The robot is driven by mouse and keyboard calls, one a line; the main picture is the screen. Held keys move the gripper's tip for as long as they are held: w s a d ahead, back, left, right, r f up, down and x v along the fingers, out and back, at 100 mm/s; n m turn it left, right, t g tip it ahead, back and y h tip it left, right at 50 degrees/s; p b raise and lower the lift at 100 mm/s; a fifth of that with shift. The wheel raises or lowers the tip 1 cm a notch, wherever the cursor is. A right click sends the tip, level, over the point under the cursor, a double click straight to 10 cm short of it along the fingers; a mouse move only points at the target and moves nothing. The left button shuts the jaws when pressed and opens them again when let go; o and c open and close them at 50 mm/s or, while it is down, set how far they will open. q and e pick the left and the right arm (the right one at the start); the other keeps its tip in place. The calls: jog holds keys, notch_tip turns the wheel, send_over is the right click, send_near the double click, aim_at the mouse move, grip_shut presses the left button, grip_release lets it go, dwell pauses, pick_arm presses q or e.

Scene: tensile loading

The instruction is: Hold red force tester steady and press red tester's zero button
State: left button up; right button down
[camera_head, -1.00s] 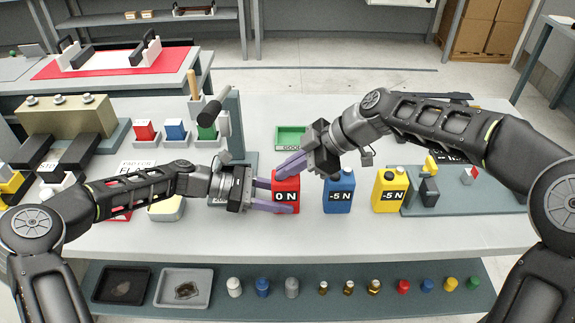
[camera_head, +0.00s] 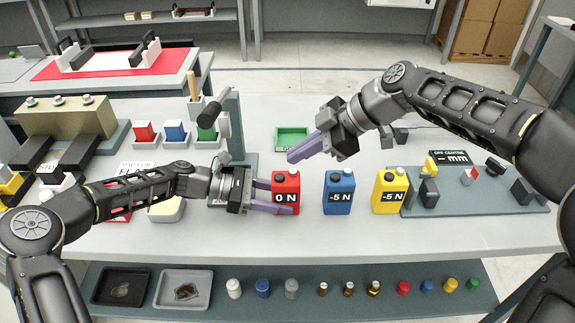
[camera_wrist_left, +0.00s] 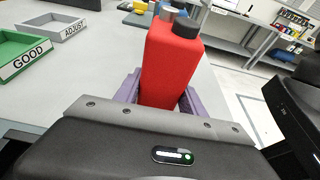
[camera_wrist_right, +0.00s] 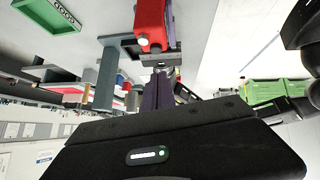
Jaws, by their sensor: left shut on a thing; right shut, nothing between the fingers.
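The red force tester (camera_head: 286,188) stands upright on the table and its display reads 0 N. My left gripper (camera_head: 278,203) is shut on it from the left, low on its body. In the left wrist view the red tester (camera_wrist_left: 172,68) sits between the purple fingers, with a black cap and a grey knob on top. My right gripper (camera_head: 297,157) is shut and empty, above and behind the red tester, apart from it. The right wrist view shows the red tester (camera_wrist_right: 150,22) beyond the shut fingers.
A blue tester (camera_head: 338,192) and a yellow tester (camera_head: 389,192), both reading -5 N, stand to the right. A green GOOD tray (camera_head: 292,133) lies behind. A grey fixture (camera_head: 470,200) stands at the far right. Table in front is clear.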

pick_arm(q)
jog(key=shift+s+f, duration=0.1)
jog(key=shift+f, duration=0.1)
pick_arm(e)
jog(key=w+v, duration=0.1)
jog(key=v, duration=0.5)
jog(key=shift+s+r, duration=0.25)
jog(key=shift+s, duration=0.3)
pick_arm(q)
jog(key=o, duration=1)
jog(key=shift+o, duration=0.2)
jog(key=shift+r, duration=0.1)
jog(key=v, duration=1.2)
